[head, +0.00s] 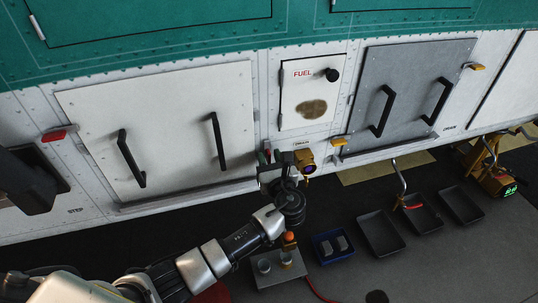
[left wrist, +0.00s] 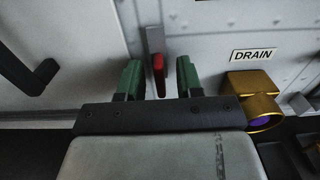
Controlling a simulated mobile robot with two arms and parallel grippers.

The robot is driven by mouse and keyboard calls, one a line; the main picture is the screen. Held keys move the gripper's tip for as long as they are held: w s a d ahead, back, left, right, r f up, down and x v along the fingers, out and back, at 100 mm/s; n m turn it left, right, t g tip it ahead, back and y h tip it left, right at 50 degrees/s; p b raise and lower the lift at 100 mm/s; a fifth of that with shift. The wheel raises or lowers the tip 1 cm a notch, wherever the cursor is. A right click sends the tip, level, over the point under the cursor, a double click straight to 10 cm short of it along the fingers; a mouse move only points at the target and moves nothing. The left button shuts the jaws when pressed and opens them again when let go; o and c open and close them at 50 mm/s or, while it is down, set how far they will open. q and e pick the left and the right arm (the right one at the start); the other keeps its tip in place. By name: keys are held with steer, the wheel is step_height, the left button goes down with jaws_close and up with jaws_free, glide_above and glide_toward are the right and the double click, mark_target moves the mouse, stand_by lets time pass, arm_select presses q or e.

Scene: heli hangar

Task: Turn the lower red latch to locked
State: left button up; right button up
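The lower red latch (left wrist: 158,63) shows in the left wrist view as a small red handle hanging down from a grey mount on the white panel edge. My left gripper (left wrist: 159,78) is open, with one green finger on each side of the latch. I see gaps between the latch and both fingers, and cannot tell how deep it sits between them. In the head view my left gripper (head: 277,163) is at the lower right corner of the large white door (head: 165,120) and mostly hides the latch. My right gripper is not in view.
A gold drain fitting (head: 306,162) stands just right of my left gripper. Black door handles (head: 131,158) stick out at left. Another red latch (head: 56,134) is at the door's far left. Black trays (head: 380,234) and a blue tray (head: 335,246) lie below.

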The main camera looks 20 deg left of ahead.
arm_select(q)
steer(key=shift+w+a, duration=0.3)
steer(key=shift+w, duration=0.1)
steer(key=shift+c, duration=0.2)
jaws_close()
